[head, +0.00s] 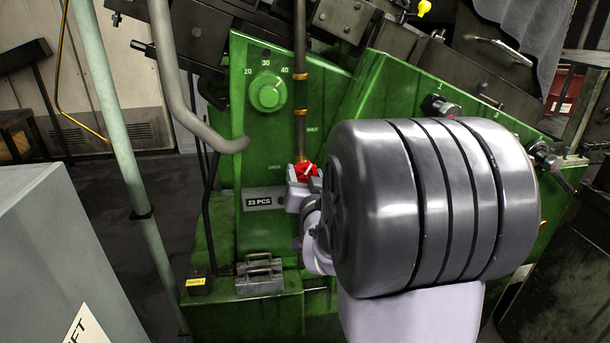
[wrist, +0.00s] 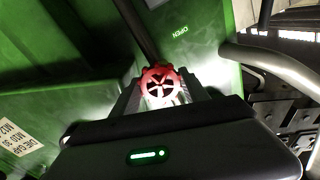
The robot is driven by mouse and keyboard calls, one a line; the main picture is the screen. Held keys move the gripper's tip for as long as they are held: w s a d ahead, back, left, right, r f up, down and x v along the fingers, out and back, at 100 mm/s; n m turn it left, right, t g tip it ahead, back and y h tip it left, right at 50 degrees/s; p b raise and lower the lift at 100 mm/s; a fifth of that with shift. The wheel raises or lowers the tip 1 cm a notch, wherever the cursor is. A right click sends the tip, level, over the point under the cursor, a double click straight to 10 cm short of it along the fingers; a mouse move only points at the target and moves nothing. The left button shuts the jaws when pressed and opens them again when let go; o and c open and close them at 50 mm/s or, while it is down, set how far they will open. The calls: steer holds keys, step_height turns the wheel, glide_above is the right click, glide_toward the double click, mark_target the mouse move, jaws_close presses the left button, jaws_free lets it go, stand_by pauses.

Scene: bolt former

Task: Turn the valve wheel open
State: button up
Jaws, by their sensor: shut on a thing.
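The red valve wheel (head: 306,170) sits low on the green machine's front, at the bottom of a vertical brown pipe (head: 300,110). It is partly hidden by my gripper and arm in the head view. In the wrist view the spoked red wheel (wrist: 160,85) faces the camera between my two fingers. My gripper (wrist: 162,98) is shut on the wheel, with a finger on either side of it. The word OPEN (wrist: 181,31) is printed on the green panel beyond the wheel. My gripper also shows in the head view (head: 302,188).
A dial (head: 267,92) marked 20, 30 and 40 is up and left of the wheel. A grey bent pipe (head: 190,100) reaches toward the panel. A "23 PCS" display (head: 262,199) is left of my gripper. A grey cabinet (head: 60,260) stands at left.

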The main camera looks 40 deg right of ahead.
steer(key=shift+n+b, duration=0.4)
steer(key=shift+b, duration=0.05)
steer(key=shift+f+n+b, duration=0.1)
steer(key=shift+n+b, duration=0.75)
steer(key=shift+n, duration=0.25)
steer(key=n, duration=0.4)
steer(key=shift+b, duration=0.3)
steer(key=n, duration=0.5)
steer(key=shift+r, duration=0.2)
steer(key=n, duration=0.4)
steer(key=shift+n, duration=0.3)
steer(key=n, duration=0.3)
steer(key=shift+n, duration=0.3)
steer(key=n, duration=0.3)
steer(key=shift+r+n, duration=0.1)
steer(key=shift+n, duration=0.2)
steer(key=n, duration=0.6)
